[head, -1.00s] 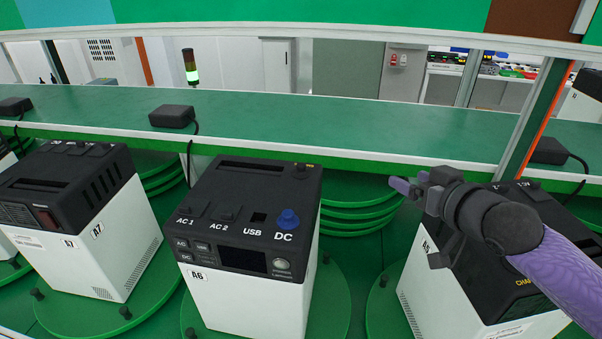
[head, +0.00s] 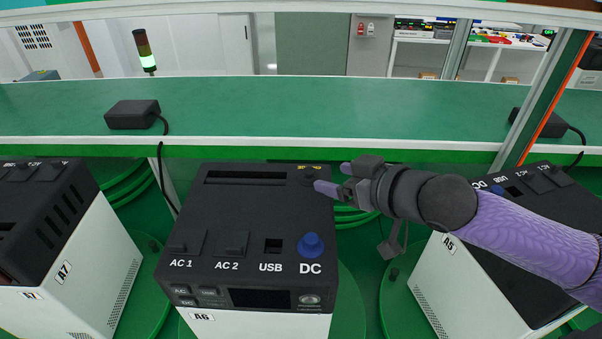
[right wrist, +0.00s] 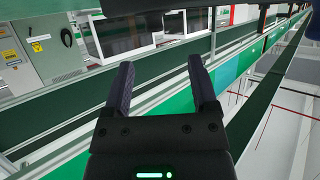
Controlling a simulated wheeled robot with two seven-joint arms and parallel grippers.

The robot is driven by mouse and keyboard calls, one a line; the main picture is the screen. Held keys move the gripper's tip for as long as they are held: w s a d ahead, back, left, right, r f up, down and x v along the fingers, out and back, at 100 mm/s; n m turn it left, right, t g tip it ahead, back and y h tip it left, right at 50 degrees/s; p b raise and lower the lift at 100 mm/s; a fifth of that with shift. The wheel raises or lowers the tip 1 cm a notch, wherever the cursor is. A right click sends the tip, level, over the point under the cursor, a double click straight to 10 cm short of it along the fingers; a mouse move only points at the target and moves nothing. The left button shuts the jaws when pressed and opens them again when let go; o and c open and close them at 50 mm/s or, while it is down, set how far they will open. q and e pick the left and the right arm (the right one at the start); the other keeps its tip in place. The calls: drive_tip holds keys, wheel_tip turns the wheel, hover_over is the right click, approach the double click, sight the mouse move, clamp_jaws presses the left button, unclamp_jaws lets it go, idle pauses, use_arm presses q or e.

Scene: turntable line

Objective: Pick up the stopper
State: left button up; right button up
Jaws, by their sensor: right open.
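A blue stopper (head: 311,245) stands upright at the DC label, on the right of the top of the black and white unit A6 (head: 250,219). My left gripper is not in view.
Unit A7 (head: 60,255) stands at left and unit A5 (head: 450,285) at right, partly behind my right arm. A green shelf (head: 300,105) runs behind, bearing black adapters (head: 132,114) with hanging cables. An upright post (head: 545,100) stands at right.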

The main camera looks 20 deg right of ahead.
sight(311, 171)
drive_tip(key=shift+x, duration=1.55)
drive_tip(key=x, duration=0.5)
drive_tip(key=shift+w+d+f, duration=0.15)
drive_tip(key=shift+d+f, duration=0.05)
drive_tip(key=shift+d, duration=0.05)
drive_tip(key=shift+c, duration=0.3)
clamp_jaws()
